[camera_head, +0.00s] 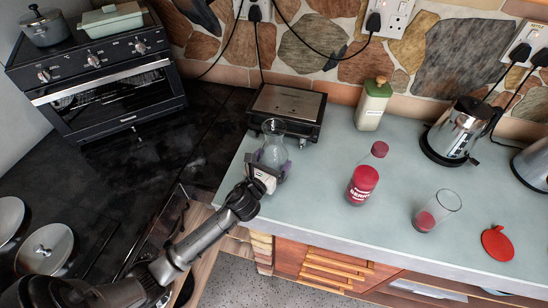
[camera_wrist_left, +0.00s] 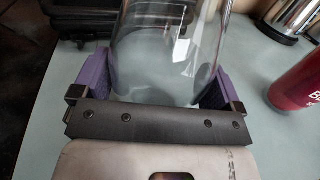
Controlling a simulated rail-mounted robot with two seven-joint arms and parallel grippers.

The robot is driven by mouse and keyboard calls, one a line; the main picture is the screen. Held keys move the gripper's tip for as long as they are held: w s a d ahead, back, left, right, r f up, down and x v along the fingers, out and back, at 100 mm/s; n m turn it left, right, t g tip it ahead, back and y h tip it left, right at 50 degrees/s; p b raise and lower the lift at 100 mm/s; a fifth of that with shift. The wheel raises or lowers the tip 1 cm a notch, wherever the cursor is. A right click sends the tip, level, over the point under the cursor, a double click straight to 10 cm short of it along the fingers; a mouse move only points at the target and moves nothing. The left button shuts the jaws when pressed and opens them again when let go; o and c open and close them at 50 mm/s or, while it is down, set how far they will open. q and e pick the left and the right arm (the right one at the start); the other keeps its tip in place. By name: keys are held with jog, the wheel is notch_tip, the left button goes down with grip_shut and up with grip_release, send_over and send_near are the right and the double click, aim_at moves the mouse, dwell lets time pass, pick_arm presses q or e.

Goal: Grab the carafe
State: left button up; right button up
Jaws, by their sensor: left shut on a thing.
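The clear glass carafe (camera_head: 273,150) stands near the left end of the pale counter, in front of the black and silver appliance. Its glass body (camera_wrist_left: 168,50) fills the upper middle of the left wrist view. My left gripper (camera_head: 268,172) reaches in from the left and is shut on the carafe's lower body. The purple finger pads (camera_wrist_left: 155,85) sit on either side of the glass. My right gripper shows in neither view.
A red bottle (camera_head: 362,185), a glass with red contents (camera_head: 435,210) and a red lid (camera_head: 497,243) stand or lie to the right. A green-topped bottle (camera_head: 372,105) and a kettle (camera_head: 456,130) are at the back. The counter (camera_head: 320,205) is clear beside the carafe.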

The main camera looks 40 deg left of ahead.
pick_arm(q)
jog(key=c, duration=0.5)
jog(key=shift+r, duration=0.1)
jog(key=shift+c, duration=0.3)
jog(key=shift+r, duration=0.2)
